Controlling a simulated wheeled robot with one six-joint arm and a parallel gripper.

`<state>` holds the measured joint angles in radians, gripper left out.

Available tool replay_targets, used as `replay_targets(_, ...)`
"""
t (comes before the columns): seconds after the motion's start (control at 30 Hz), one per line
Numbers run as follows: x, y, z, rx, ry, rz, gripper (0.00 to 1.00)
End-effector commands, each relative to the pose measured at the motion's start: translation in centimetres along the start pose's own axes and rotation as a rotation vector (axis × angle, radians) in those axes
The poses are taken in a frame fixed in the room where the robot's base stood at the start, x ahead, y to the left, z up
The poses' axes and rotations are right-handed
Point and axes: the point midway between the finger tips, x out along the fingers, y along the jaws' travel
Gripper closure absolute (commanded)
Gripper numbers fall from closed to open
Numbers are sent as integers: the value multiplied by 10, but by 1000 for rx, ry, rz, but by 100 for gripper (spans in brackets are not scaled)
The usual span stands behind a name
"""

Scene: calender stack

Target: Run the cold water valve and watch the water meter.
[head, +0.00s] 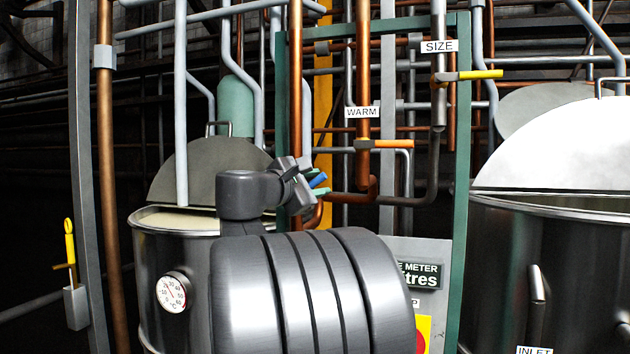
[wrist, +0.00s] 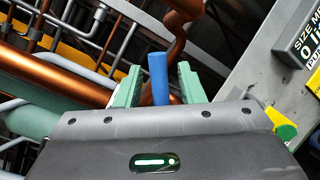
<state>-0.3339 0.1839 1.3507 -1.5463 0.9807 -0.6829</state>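My gripper (head: 314,180) is beside the pipework, left of the green frame's middle. In the wrist view, its two green fingers (wrist: 160,88) stand apart on either side of a blue lever handle (wrist: 158,78), with a narrow gap on each side. The blue handle also shows in the head view (head: 318,180), but its valve body is hidden by my gripper and no cold label is visible. The meter display (head: 420,275) is partly hidden by my arm; only "E METER" and "tres" show. In the wrist view, the meter (wrist: 308,42) is cut off, with a "0" visible.
Above are the orange WARM lever (head: 393,144) and the yellow SIZE lever (head: 480,74). A steel vat with a dial thermometer (head: 173,292) stands left, and another vat (head: 540,270) stands right. Copper pipes (wrist: 70,80) run close to the fingers.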

Motion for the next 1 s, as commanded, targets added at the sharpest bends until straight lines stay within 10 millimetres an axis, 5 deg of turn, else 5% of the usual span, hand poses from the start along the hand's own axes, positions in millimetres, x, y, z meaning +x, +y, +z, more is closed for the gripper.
replay_targets(0.23, 1, 0, 0, 0, 0, 1, 65)
replay_targets(0.43, 1, 0, 0, 0, 0, 0, 100)
replay_targets(1.0, 2, -12, -2, 114, 23, -30, 100)
